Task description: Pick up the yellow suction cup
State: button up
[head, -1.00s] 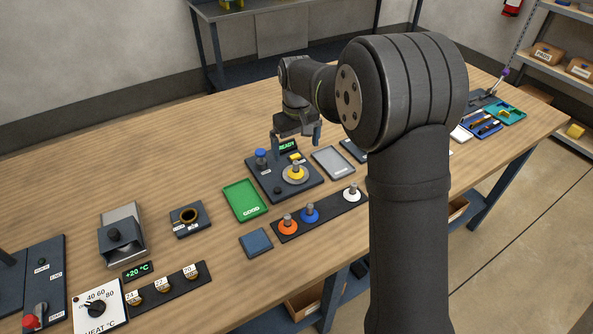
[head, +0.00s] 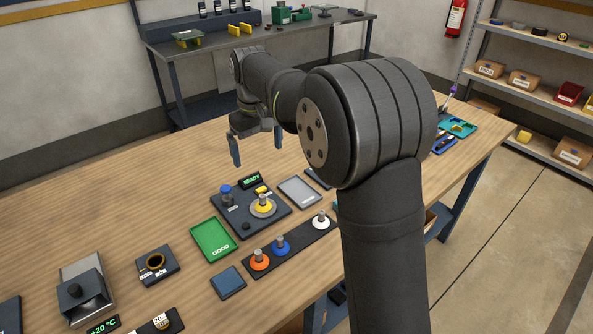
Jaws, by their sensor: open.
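The yellow suction cup (head: 264,204) stands upright on a round grey disc on the dark station plate (head: 228,226), with a metal stem on top. My gripper (head: 256,157) is open and empty, its two blue fingers pointing down. It appears above and behind the station in the head view, apart from the yellow cup. An orange cup (head: 259,261), a blue cup (head: 281,246) and a white cup (head: 321,219) stand in a dark rack (head: 300,240) in front of the station.
A green tray (head: 213,240) marked GOOD lies left of the station and a grey tray (head: 299,192) right of it. A blue pad (head: 228,283) lies at the front. The table's back left is clear.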

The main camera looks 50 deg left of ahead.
jog(key=c, duration=1.3)
jog(key=shift+o, duration=0.2)
jog(key=y, duration=0.1)
send_over(262, 195)
notch_tip(262, 195, down, 12)
jog(key=shift+w+d+r, duration=0.1)
jog(key=shift+d+r, duration=0.05)
jog(key=shift+r, duration=0.1)
jog(key=shift+f, duration=2.75)
